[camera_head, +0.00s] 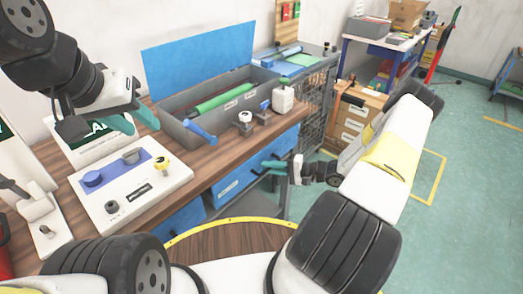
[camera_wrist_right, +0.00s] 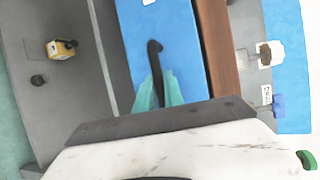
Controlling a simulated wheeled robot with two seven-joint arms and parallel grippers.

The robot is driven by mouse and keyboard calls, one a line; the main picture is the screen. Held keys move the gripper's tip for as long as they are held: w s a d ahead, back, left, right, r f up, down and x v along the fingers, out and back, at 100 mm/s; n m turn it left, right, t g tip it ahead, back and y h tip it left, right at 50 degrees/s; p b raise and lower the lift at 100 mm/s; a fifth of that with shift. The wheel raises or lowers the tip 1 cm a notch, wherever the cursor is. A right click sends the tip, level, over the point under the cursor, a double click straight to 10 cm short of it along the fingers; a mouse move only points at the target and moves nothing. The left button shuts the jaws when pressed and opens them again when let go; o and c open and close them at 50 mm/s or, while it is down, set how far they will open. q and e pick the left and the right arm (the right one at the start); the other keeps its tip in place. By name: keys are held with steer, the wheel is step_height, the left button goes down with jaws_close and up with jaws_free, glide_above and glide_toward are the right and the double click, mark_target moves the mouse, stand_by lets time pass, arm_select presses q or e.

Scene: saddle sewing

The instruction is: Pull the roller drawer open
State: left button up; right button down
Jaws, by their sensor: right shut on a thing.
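The blue drawer front (camera_head: 235,180) with a white label sits under the wooden bench top. It also fills the middle of the right wrist view (camera_wrist_right: 178,72), close along the brown bench edge. Its black handle (camera_wrist_right: 154,52) runs between my right fingers. My right gripper (camera_head: 270,165) is at the drawer front, its teal fingers (camera_wrist_right: 157,90) shut on the handle; the fingers partly hide the handle. My left gripper (camera_head: 136,119) hangs above the left part of the bench, its teal fingers apart and empty.
A grey box (camera_head: 180,125) with a raised blue lid holds a green roller (camera_head: 222,100). A white board (camera_head: 130,195) with knobs lies at the left of the bench. Green floor (camera_head: 460,130) is open at right.

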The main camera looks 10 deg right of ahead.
steer(key=s+d, duration=1.6)
steer(key=s, duration=0.5)
steer(key=shift+d, duration=0.2)
steer(key=c, duration=1.7)
jaws_free()
steer(key=v, duration=0.7)
steer(key=shift+s+d, duration=0.15)
steer(key=shift+d, duration=0.2)
steer(key=shift+r, duration=0.1)
